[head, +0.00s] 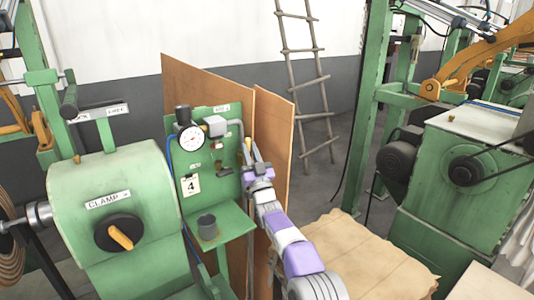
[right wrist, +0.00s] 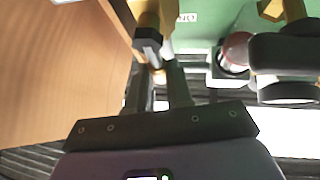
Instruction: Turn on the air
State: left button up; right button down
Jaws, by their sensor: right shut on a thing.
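The green air panel (head: 222,125) stands in front of brown boards, with a round white gauge (head: 192,138) at its upper left. A yellow valve handle (head: 248,145) is at the panel's right edge. My right gripper (head: 251,160) reaches up to this edge and is shut on the handle. In the right wrist view, the yellow handle (right wrist: 150,14) comes down from the top towards the fingers of my right gripper (right wrist: 161,82). A small label (right wrist: 187,17) shows beside it. The fingers partly hide the grip. My left gripper is not in view.
A green machine with a CLAMP knob (head: 118,233) stands at the left. A grey cup (head: 208,227) sits on the panel's shelf. A wooden ladder (head: 305,80) leans at the back wall. Another green machine (head: 470,150) stands right, with brown sheeting (head: 360,262) on the near side.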

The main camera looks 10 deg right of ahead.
jog(key=shift+a+n+y, duration=0.15)
jog(key=shift+n+y, duration=0.25)
jog(key=shift+n, duration=0.3)
jog(key=c, duration=1)
grip_release()
jog(key=shift+b+v, duration=0.45)
jog(key=shift+v, duration=3.35)
